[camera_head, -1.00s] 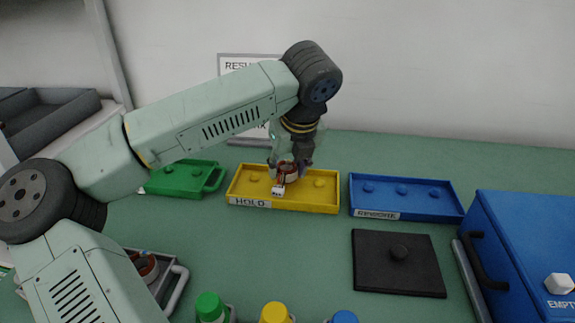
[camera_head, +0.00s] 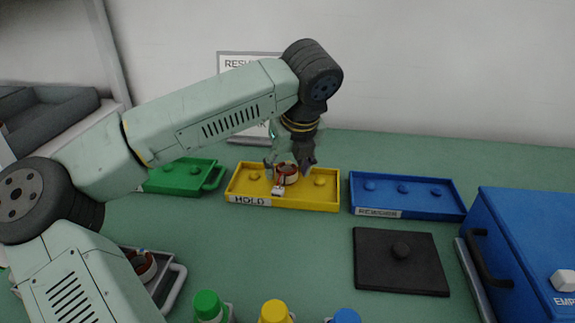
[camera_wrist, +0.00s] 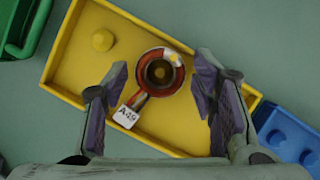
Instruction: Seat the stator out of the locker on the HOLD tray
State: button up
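The stator (camera_head: 288,173), a copper-coloured ring with a white A49 tag, is in the yellow HOLD tray (camera_head: 310,204), at its middle. In the wrist view the stator (camera_wrist: 160,73) shows from above, with its wires and tag (camera_wrist: 126,117) towards my gripper. My gripper (camera_head: 290,168) is just above the tray with its fingers spread. In the wrist view the fingers of my gripper (camera_wrist: 163,92) stand apart on both sides of the stator, with gaps and no visible contact. A peg inside the stator cannot be made out for certain.
A green tray (camera_head: 185,178) stands left of the HOLD tray and a blue REWORK tray (camera_head: 405,212) right of it. Another stator (camera_head: 142,266) is at lower left.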

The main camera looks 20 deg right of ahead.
jog(key=shift+r, duration=0.1)
dwell(0.6)
jog(key=shift+r+p, duration=1.15)
jog(key=shift+r, duration=1.25)
jog(key=shift+o, duration=0.2)
jog(key=o, duration=0.5)
jog(key=shift+o, duration=0.2)
jog(key=v, duration=1.2)
jog(key=shift+d, duration=0.1)
